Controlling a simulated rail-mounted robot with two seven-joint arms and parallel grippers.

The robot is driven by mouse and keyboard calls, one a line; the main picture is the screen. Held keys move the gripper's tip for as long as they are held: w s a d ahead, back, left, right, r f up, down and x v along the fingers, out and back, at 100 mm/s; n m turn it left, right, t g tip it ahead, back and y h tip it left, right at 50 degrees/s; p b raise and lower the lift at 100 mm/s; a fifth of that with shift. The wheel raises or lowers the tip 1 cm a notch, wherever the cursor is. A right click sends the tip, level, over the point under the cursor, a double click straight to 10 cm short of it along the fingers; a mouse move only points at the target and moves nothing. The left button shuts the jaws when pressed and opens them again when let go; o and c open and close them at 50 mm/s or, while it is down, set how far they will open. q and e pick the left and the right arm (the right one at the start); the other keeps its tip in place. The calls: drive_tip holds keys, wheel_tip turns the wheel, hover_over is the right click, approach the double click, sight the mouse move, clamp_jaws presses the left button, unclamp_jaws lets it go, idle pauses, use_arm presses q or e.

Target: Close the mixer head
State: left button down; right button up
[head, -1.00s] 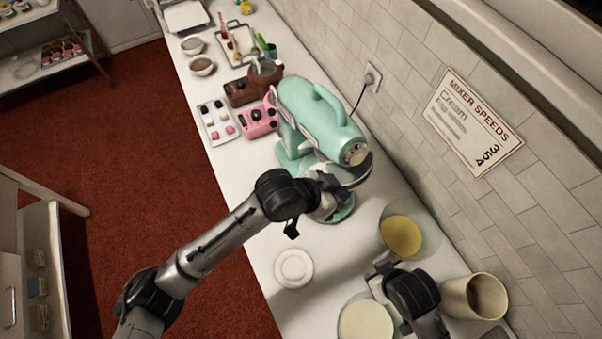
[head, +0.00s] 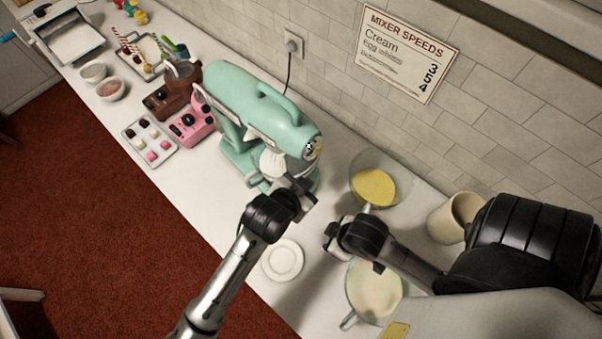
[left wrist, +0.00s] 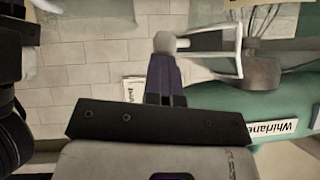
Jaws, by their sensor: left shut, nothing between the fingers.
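The teal stand mixer (head: 262,108) stands on the counter against the tiled wall. Its head looks tilted up, with a pale beater (head: 273,162) showing below it. My left gripper (head: 296,187) is at the front of the mixer, below the head's nose and partly hiding the base and bowl area. In the left wrist view its fingers (left wrist: 165,80) are shut and empty, close to the white wire beater (left wrist: 230,45). The teal mixer body (left wrist: 290,110) with its label fills the right there. Contact cannot be told. My right gripper (head: 335,240) hovers over the counter, jaws unclear.
A bowl of yellow mix (head: 374,187), a beige canister (head: 455,217) and a bowl of pale cream (head: 376,292) stand right of the mixer. A white round dish (head: 283,260) lies in front. Pink (head: 190,125) and brown machines stand on the left.

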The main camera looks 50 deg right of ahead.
use_arm(q)
drive_tip(key=shift+a+f, duration=0.2)
drive_tip(key=shift+f, duration=0.45)
drive_tip(key=s+a+r+p, duration=0.1)
drive_tip(key=a+r+p, duration=0.2)
drive_tip(key=a+r, duration=0.4)
wheel_tip(320, 180, up, 4)
drive_tip(key=shift+a+r+p, duration=0.25)
drive_tip(key=shift+a+p, duration=0.05)
drive_tip(key=shift+a, duration=0.1)
drive_tip(key=shift+s, duration=0.1)
